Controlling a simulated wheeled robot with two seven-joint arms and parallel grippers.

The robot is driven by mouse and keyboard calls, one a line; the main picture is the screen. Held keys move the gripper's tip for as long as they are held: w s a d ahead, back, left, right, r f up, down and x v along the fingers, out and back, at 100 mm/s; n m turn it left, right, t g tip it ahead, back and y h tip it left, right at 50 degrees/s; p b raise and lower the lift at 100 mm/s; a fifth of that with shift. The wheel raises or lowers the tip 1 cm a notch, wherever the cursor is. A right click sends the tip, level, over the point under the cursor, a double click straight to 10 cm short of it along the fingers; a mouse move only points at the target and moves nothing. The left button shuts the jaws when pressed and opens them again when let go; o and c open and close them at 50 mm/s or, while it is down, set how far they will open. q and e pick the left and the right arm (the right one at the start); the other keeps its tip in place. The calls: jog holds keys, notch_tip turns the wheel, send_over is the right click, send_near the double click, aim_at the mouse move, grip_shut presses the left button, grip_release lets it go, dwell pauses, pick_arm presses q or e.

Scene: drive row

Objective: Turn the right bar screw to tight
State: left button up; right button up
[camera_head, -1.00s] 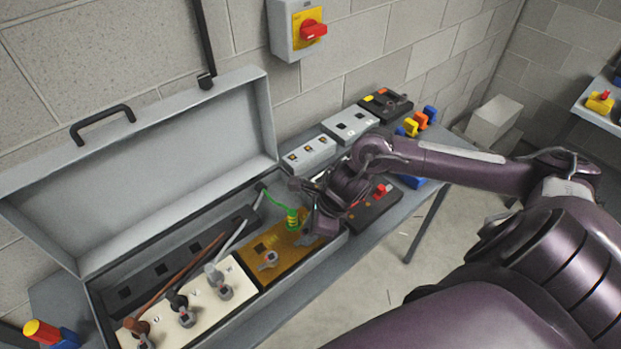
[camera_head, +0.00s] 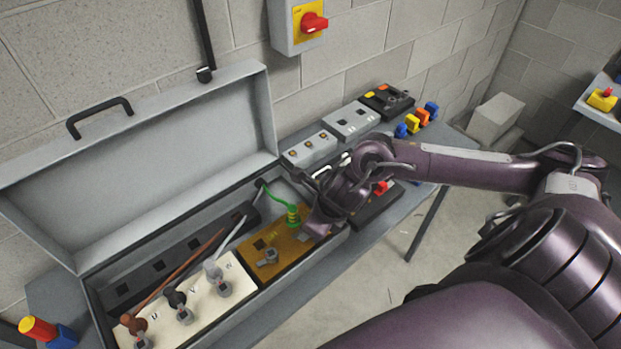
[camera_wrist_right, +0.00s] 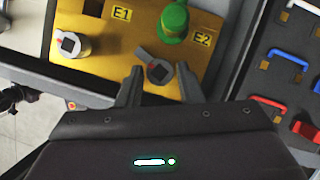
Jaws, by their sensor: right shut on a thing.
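The yellow-brown bar (camera_head: 285,243) lies in the right part of the open grey box, and shows in the right wrist view (camera_wrist_right: 105,65) with labels E1 and E2. In the head view my right gripper (camera_head: 318,226) hides that screw. The left bar screw (camera_head: 268,257) stands free, also in the wrist view (camera_wrist_right: 70,45). My left gripper is not in view.
A green lug with cable (camera_head: 293,215) stands on the bar close to the gripper. A cream terminal block (camera_head: 205,300) with several cables is at left. The box's raised lid (camera_head: 150,170) stands behind. A dark panel with red and blue handles (camera_wrist_right: 290,70) lies right of the box.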

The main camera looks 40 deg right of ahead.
jog(key=m, duration=0.1)
jog(key=m+h, duration=0.1)
jog(key=shift+a+r+m+p, duration=0.15)
jog(key=shift+r+m+p, duration=0.05)
jog(key=shift+m+p, duration=0.2)
jog(key=shift+m+h+p, duration=0.4)
jog(key=shift+m+p, duration=0.2)
jog(key=shift+m, duration=0.3)
jog(key=m+p, duration=0.2)
jog(key=m+h+p, duration=0.1)
jog(key=m+p, duration=0.1)
jog(key=m+h+p, duration=0.1)
jog(key=m+p, duration=0.1)
jog(key=shift+a+r+p, duration=0.15)
jog(key=shift+a+p, duration=0.15)
jog(key=shift+w+f+m+g+h+p, duration=0.15)
jog(key=shift+m+h+p, duration=0.1)
jog(key=shift+m+p, duration=0.4)
jog(key=shift+s+f+m+g+h+p, duration=0.15)
jog(key=shift+m+h+p, duration=0.1)
jog(key=shift+m+p, duration=0.4)
jog(key=shift+w, duration=0.1)
jog(key=o, duration=0.8)
jog(key=shift+o, duration=0.2)
